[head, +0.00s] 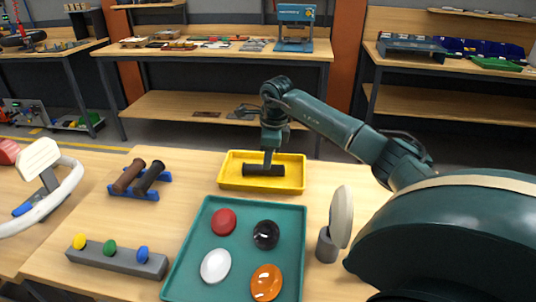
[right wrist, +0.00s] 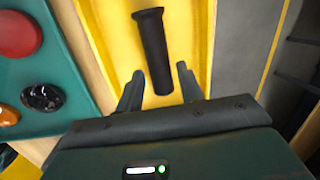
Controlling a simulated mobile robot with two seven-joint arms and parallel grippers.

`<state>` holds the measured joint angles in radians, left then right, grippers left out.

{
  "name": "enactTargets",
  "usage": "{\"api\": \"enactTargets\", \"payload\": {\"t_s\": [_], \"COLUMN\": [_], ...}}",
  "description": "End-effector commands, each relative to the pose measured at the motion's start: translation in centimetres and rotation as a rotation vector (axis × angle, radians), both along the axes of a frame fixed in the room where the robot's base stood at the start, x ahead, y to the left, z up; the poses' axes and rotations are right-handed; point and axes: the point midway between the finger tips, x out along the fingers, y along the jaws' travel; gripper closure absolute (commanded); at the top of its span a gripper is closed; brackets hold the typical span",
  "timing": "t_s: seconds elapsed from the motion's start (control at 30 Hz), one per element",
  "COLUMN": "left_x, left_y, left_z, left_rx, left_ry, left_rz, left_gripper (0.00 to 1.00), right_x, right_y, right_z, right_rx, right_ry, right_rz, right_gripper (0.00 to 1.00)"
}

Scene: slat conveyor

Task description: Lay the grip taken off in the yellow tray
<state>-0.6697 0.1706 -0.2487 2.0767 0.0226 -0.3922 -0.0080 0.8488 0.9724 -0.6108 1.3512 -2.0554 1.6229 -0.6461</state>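A black ribbed grip (head: 263,170) lies in the yellow tray (head: 227,184) at the middle of the table. My right gripper (head: 267,160) reaches down over the tray from above. In the right wrist view the black grip (right wrist: 153,48) lies on the tray's yellow floor (right wrist: 195,30). The two fingers of my right gripper (right wrist: 158,72) stand apart, one on each side of the grip's near end, with gaps visible. My left gripper is not in view.
A blue rack (head: 135,193) holds a brown grip (head: 129,176) and a dark grip (head: 149,177). A green tray (head: 239,240) with several coloured discs stands in front. A grey bar with coloured buttons (head: 115,258) lies left; a pale disc (head: 341,217) stands right.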

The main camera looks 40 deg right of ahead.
Motion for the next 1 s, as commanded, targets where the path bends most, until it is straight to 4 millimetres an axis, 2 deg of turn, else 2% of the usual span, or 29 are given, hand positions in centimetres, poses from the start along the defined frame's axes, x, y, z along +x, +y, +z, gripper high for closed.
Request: {"api": "enactTargets", "payload": {"t_s": [0.03,0.2,0.43,0.53,0.67,1.0], "left_x": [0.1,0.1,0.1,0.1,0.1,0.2], "left_y": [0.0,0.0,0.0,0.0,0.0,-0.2], "left_z": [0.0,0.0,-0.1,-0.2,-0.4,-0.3], "left_rx": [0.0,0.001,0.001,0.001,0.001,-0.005], "left_ry": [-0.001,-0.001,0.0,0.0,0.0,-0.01], "left_rz": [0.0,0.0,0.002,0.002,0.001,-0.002], "left_gripper": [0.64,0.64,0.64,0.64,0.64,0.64], "right_x": [0.0,0.0,0.0,-0.1,-0.4,-1.6], "right_y": [0.0,0.0,0.0,0.0,0.0,0.1], "right_z": [0.0,0.0,0.1,0.8,2.8,10.2], "right_rx": [0.0,0.0,0.0,-0.001,-0.002,0.0], "right_ry": [0.0,0.0,0.0,-0.002,-0.004,-0.004], "right_rz": [0.0,0.0,0.0,0.001,0.001,0.0], "right_gripper": [0.58,0.46,0.46,0.46,0.46,0.46]}}
